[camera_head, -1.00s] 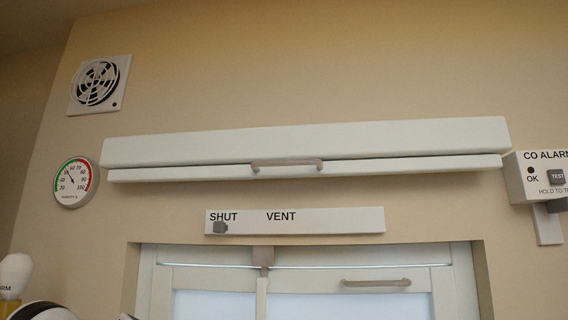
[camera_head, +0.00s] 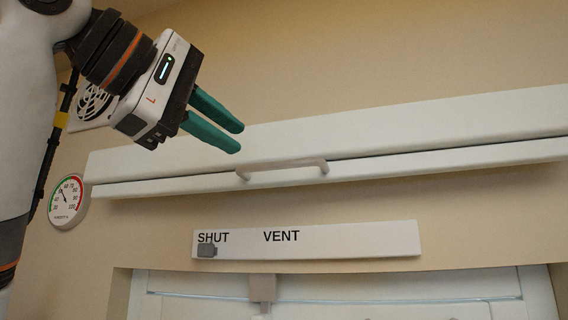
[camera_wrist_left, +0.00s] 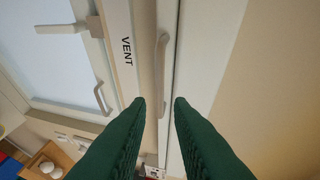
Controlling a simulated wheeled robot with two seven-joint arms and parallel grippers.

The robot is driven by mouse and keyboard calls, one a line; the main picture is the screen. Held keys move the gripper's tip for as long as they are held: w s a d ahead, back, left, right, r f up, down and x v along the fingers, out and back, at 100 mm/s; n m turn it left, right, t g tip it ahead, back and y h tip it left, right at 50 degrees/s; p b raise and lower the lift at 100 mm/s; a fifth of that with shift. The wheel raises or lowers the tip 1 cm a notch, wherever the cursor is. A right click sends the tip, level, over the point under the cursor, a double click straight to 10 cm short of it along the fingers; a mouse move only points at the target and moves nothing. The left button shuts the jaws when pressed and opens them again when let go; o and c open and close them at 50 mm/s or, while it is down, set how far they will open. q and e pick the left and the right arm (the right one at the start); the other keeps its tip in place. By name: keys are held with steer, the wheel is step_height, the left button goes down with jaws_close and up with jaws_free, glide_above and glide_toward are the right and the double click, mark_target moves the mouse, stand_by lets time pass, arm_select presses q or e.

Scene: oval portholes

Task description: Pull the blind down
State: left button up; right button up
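The blind is rolled up in a long white housing (camera_head: 400,125) above the window. Its white bottom bar (camera_head: 420,163) sits just under the housing. A grey bar handle (camera_head: 285,165) is fixed on the bottom bar. My left gripper (camera_head: 240,138) is up and left of the handle, its two green fingers parted and pointing down toward it. In the left wrist view, the handle (camera_wrist_left: 162,75) shows just ahead of the open, empty fingertips (camera_wrist_left: 160,104), apart from them. My right gripper is not in view.
Below the blind is a white SHUT/VENT strip (camera_head: 330,241) with a grey slider (camera_head: 207,250) at SHUT. A window frame (camera_head: 400,285) is recessed beneath. A round gauge (camera_head: 68,201) and a fan vent (camera_head: 92,105) are on the wall at left.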

mark_target(273, 164)
arm_select(q)
steer(key=p+x, duration=0.4)
steer(key=x, duration=0.6)
steer(key=shift+d, duration=0.1)
steer(key=shift+s+a, duration=0.2)
steer(key=shift+a, duration=0.05)
steer(key=shift+d, duration=0.1)
steer(key=shift+w+d+f, duration=0.1)
steer(key=shift+w, duration=0.05)
jaws_close()
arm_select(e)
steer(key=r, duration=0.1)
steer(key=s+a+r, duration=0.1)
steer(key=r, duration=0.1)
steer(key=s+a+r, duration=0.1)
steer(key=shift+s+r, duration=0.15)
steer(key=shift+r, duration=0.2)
